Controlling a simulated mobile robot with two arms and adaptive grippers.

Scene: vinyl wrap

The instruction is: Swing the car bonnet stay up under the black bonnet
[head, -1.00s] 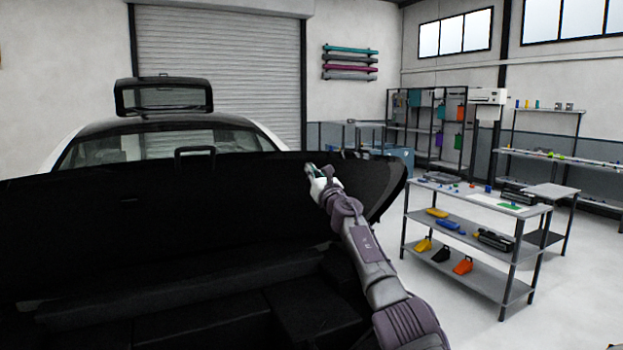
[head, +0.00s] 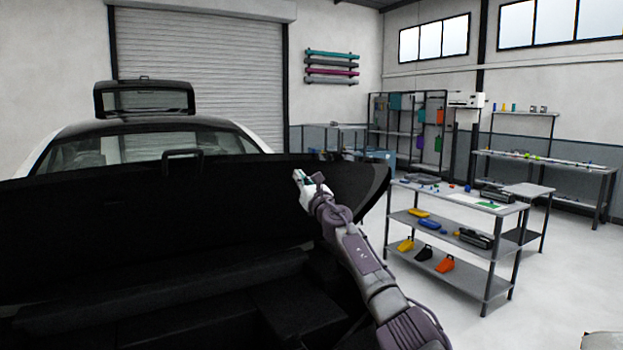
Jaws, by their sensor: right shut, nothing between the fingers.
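The black bonnet (head: 110,215) stands raised across the left and middle of the head view, its dark underside facing me. Below it is the dark engine bay (head: 170,300). My right gripper (head: 298,176) is in front of the bonnet's right part, near its upper edge. It is shut with nothing in it. I cannot tell whether it touches the bonnet. I cannot make out the stay against the dark surfaces. My left gripper is not in view.
The car's windscreen and roof (head: 130,140) show behind the bonnet. A grey shelf trolley (head: 455,212) with tools and several coloured squeegees stands to the right. A workbench (head: 545,160) runs along the back right wall.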

